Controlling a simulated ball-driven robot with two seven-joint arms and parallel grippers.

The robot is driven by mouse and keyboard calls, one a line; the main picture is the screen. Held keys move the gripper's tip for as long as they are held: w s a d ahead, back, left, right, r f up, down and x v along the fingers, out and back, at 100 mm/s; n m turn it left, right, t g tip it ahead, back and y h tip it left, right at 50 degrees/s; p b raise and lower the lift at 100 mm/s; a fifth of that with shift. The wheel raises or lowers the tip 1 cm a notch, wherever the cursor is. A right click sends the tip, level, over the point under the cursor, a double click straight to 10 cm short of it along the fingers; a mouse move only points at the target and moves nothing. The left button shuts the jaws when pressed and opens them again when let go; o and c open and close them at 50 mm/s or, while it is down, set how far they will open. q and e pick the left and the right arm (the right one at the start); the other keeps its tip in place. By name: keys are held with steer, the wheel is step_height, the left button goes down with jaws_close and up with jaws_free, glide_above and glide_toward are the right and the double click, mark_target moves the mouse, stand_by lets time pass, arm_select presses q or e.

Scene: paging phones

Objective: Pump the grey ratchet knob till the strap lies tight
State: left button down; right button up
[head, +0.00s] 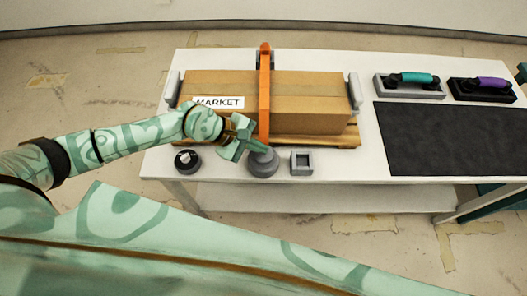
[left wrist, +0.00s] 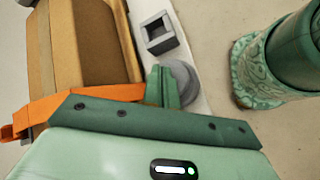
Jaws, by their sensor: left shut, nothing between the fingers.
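The grey ratchet knob (head: 263,164) is a round domed piece at the table's front edge, below the orange strap (head: 265,95). The strap runs across a brown cardboard box (head: 315,90) labelled MARKET; whether it lies flat on the lid I cannot tell. My left gripper (head: 262,149) is shut and empty, its fingertips at the top of the knob. In the left wrist view, the closed fingers (left wrist: 163,84) partly cover the knob (left wrist: 186,80), and the strap (left wrist: 75,100) shows to their left. Contact with the knob is unclear. My right gripper is out of view.
A black round dial (head: 187,161) stands left of the knob, a grey square socket (head: 301,162) close on its right. Grey posts flank the box. A dark mat (head: 450,138), a teal-handled phone (head: 415,78) and a purple-handled phone (head: 485,84) lie at the right.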

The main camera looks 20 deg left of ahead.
arm_select(q)
steer(key=shift+f+b, duration=0.85)
steer(key=shift+f, duration=0.25)
stand_by(1.0)
stand_by(0.3)
steer(key=shift+r+p, duration=1.25)
steer(key=shift+r, duration=0.3)
step_height(320, 180, up, 5)
steer(key=p, duration=0.4)
stand_by(2.1)
